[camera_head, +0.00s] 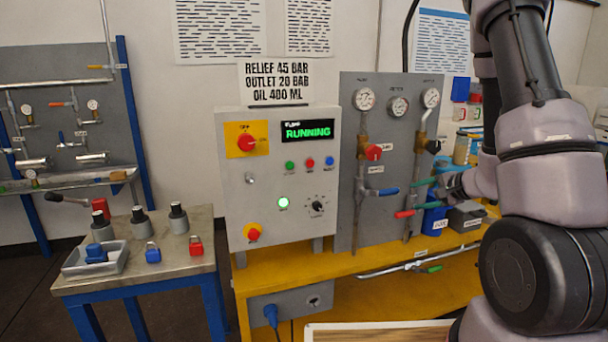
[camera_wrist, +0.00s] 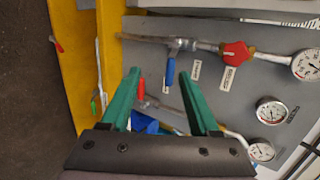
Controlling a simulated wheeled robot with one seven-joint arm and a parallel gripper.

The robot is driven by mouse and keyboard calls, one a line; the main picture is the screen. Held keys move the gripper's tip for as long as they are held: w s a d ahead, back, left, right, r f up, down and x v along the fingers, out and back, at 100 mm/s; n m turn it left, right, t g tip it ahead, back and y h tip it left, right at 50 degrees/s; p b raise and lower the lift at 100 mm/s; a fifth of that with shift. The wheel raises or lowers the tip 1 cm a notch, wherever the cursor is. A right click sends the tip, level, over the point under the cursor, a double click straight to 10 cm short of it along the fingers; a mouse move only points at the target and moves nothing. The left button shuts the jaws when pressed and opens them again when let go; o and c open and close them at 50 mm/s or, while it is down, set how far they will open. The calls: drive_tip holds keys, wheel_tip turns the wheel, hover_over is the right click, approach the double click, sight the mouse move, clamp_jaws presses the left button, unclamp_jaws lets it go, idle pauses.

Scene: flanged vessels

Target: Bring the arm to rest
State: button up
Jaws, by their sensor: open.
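My gripper (camera_head: 424,194) reaches in front of the right side of the grey gauge panel (camera_head: 346,210) in the head view. In the wrist view my gripper (camera_wrist: 160,80) shows two green fingers spread apart, with nothing held between them. A red-handled valve (camera_wrist: 142,89) and a blue-handled valve (camera_wrist: 170,71) appear beyond and between the fingers. In the head view the red handle (camera_head: 405,213) is just below the fingers and the blue handle (camera_head: 388,191) is to their left. I cannot tell whether a finger touches the red handle. My arm comes in from the right.
A control box (camera_head: 290,240) with a lit "RUNNING" display stands left of the panel on a yellow bench (camera_head: 350,262). Blue and dark containers (camera_head: 435,220) sit below my gripper. A side table (camera_head: 140,278) with a tray and padlocks is at left.

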drive_tip(key=s+a+r+n+g+y, duration=0.2)
drive_tip(key=s+a+r+n, duration=0.15)
drive_tip(key=a+r, duration=0.3)
drive_tip(key=s+a+r+n+g+y, duration=0.2)
drive_tip(key=s+a+r+g+y, duration=0.1)
drive_tip(key=s+a+r, duration=0.4)
drive_tip(key=s+d+r+n+h, duration=0.2)
drive_tip(key=s+r+h, duration=0.2)
drive_tip(key=s+r, duration=0.2)
drive_tip(key=s+d+r+n+t+h, duration=0.1)
drive_tip(key=s+d+r+n+h, duration=0.1)
drive_tip(key=s+d+r+h, duration=0.1)
wheel_tip(320, 180, up, 4)
drive_tip(key=s+h, duration=0.1)
drive_tip(key=s, duration=0.1)
drive_tip(key=shift+s+d+f+t, duration=0.15)
drive_tip(key=shift+s+d+t, duration=0.1)
drive_tip(key=shift+s+t, duration=0.1)
